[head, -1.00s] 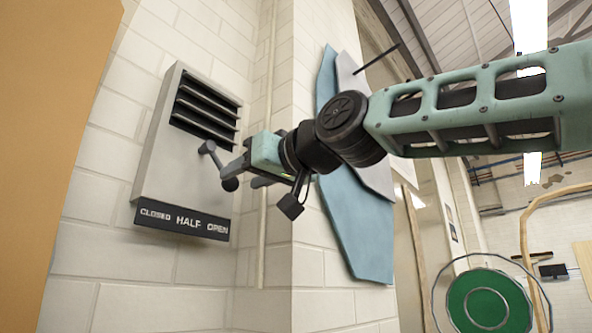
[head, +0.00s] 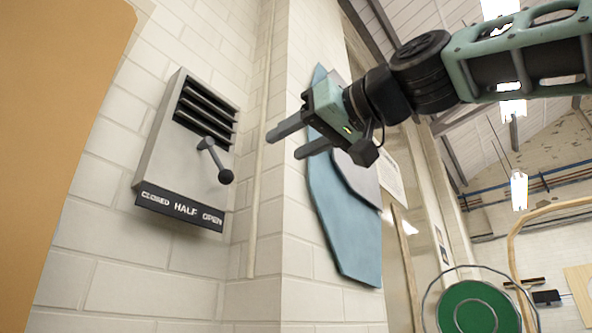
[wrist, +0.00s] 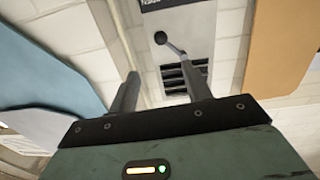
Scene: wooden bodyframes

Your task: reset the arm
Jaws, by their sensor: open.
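My gripper (head: 283,142) is open and empty in the head view. It is up and to the right of the grey wall vent (head: 160,150), apart from it, in front of the wall corner. The vent has dark louvres and a lever (head: 215,160) with a dark ball knob. The lever slants down to the right, its knob above the plate (head: 180,210) marked CLOSED, HALF, OPEN, near the OPEN end. In the wrist view my two fingers (wrist: 162,92) are spread with nothing between them. The vent (wrist: 205,40) and the lever knob (wrist: 160,38) show beyond them.
Blue and grey panels (head: 340,210) stand on the wall behind and below my gripper. A tan board (head: 70,130) fills the left edge. A green disc (head: 478,308) is at the lower right, beside a curved wooden frame (head: 515,250).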

